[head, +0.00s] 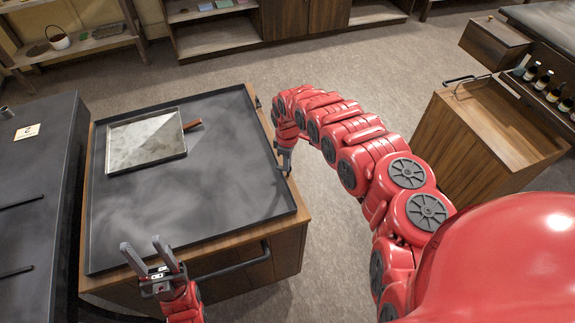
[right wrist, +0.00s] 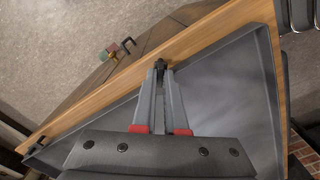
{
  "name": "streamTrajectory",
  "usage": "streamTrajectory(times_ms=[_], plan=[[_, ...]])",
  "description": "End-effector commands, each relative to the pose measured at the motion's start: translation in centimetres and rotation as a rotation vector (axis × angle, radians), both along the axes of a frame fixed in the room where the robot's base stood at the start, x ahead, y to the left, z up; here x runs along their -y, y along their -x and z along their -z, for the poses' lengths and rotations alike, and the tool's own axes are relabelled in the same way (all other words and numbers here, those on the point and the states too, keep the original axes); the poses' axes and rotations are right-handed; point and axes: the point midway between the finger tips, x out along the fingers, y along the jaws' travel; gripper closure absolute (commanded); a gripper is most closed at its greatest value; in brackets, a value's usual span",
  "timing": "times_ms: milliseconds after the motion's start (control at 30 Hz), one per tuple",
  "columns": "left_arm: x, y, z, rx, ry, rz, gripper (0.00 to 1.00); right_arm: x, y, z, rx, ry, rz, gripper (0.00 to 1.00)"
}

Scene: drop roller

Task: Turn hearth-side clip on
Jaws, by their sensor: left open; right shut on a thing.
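A wooden cart with a dark tray top (head: 215,215) stands in front of me. My right gripper (head: 287,170) reaches down to the cart's right edge. In the right wrist view my right gripper (right wrist: 160,72) is shut on a small black clip (right wrist: 160,64) at the wooden rim; the fingers hide most of it, so its setting cannot be told. A second small dark fitting (head: 257,102) shows farther back on the same edge in the head view. My left gripper (head: 144,244) is open and empty above the tray's near left edge.
A framed grey pane (head: 146,140) and a brown-handled tool (head: 193,125) lie on the tray. A dark counter (head: 40,180) stands close at left.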

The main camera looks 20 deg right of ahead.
Motion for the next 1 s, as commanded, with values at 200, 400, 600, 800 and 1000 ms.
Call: streamTrajectory(times_ms=[200, 400, 600, 800, 1000], plan=[[0.0, 0.0, 0.9, 0.0, 0.0, 0.0, 0.5, 0.0, 0.0, 0.2, 0.001, -0.001, -0.204, 1.0], [0.0, 0.0, 1.4, 0.0, 0.0, 0.0, 0.5, 0.0, 0.1, 0.1, 0.0, 0.0, -0.381, 1.0], [0.0, 0.0, 1.8, 0.0, 0.0, 0.0, 0.5, 0.0, 0.1, 0.1, 0.0, 0.0, -0.523, 1.0], [0.0, 0.0, 2.0, 0.0, 0.0, 0.0, 0.5, -0.1, 0.1, 0.1, 0.0, 0.0, -0.621, 1.0], [0.0, 0.0, 2.1, 0.0, 0.0, 0.0, 0.5, 0.0, 0.1, 0.0, -0.001, -0.001, -0.671, 1.0]])
